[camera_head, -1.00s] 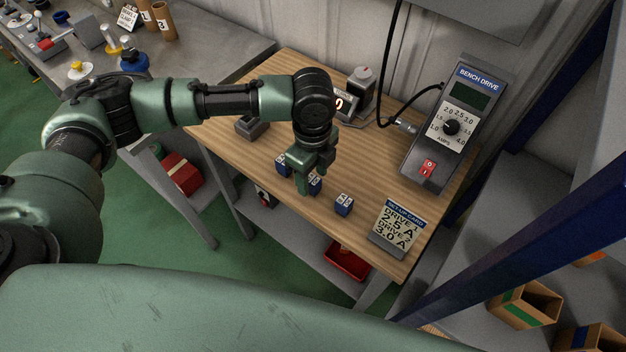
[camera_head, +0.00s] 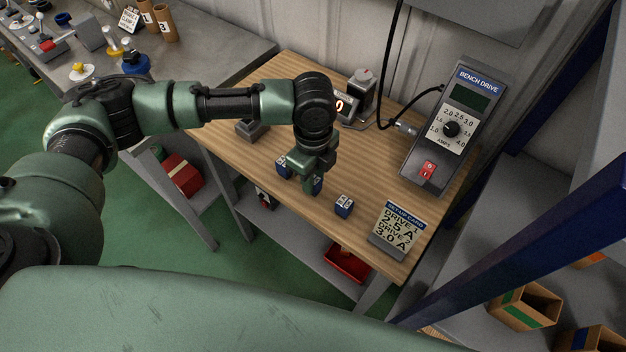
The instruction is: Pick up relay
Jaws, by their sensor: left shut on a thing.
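Three small blue relays with pale tops are on the wooden bench (camera_head: 262,170). One relay (camera_head: 283,168) stands to the left of my left gripper (camera_head: 313,187), partly hidden by it. Another relay (camera_head: 344,205) stands apart to the right, nearer the front edge. My left gripper points down and is shut on the middle relay (camera_head: 318,184), which is mostly hidden behind the fingers. I cannot tell whether this relay still touches the bench. My right gripper is not in view.
A grey bench drive (camera_head: 450,128) stands at the bench's right back. A setup card (camera_head: 397,229) stands at the right front. Bare wood lies between the right relay and the drive.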

